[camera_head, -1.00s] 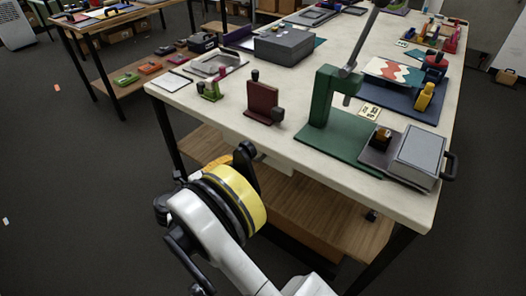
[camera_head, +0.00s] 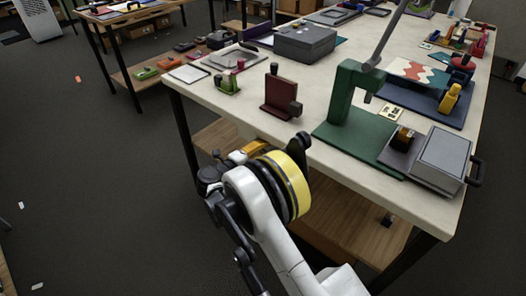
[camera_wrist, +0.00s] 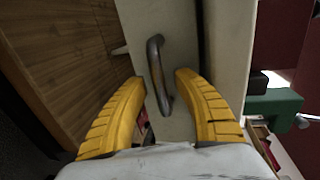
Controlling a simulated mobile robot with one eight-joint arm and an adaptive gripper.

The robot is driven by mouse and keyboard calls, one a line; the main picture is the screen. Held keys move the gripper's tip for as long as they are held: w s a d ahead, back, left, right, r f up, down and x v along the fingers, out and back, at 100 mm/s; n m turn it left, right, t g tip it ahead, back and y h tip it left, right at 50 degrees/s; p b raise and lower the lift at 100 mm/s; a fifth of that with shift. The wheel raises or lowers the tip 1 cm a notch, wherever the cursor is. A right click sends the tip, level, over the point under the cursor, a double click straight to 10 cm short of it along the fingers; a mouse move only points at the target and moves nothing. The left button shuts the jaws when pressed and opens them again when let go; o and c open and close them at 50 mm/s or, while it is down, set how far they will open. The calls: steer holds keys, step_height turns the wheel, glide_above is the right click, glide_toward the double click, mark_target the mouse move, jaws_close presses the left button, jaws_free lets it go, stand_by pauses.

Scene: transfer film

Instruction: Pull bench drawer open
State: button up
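In the wrist view, the bench drawer shows as a pale beige front (camera_wrist: 177,120) with a dark, curved bar handle (camera_wrist: 156,72). My gripper (camera_wrist: 158,80) has its two yellow fingers apart, one on each side of the handle. The handle lies between the fingertips, and gaps show on both sides. A dark strip runs between the drawer front and the pale bench edge (camera_wrist: 230,50). In the head view, my wrist is at the near side of the bench (camera_head: 310,110), below its top. One orange-yellow finger (camera_head: 248,150) shows there; the handle is hidden.
A wooden lower shelf (camera_head: 350,220) lies under the bench top. A green press (camera_head: 345,105), a red block stand (camera_head: 278,95) and a grey box (camera_head: 440,158) stand near the front edge. The dark floor (camera_head: 100,200) at left is mostly clear.

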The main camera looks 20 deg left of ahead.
jaws_close()
steer(key=f+v, duration=0.1)
steer(key=v, duration=0.7)
steer(key=f+b+v, duration=0.1)
steer(key=f+v, duration=0.1)
steer(key=v, duration=0.7)
steer(key=shift+s+a+f, duration=0.25)
steer(key=shift+s+a, duration=0.05)
steer(key=shift+s, duration=0.05)
jaws_free()
steer(key=shift+s, duration=0.15)
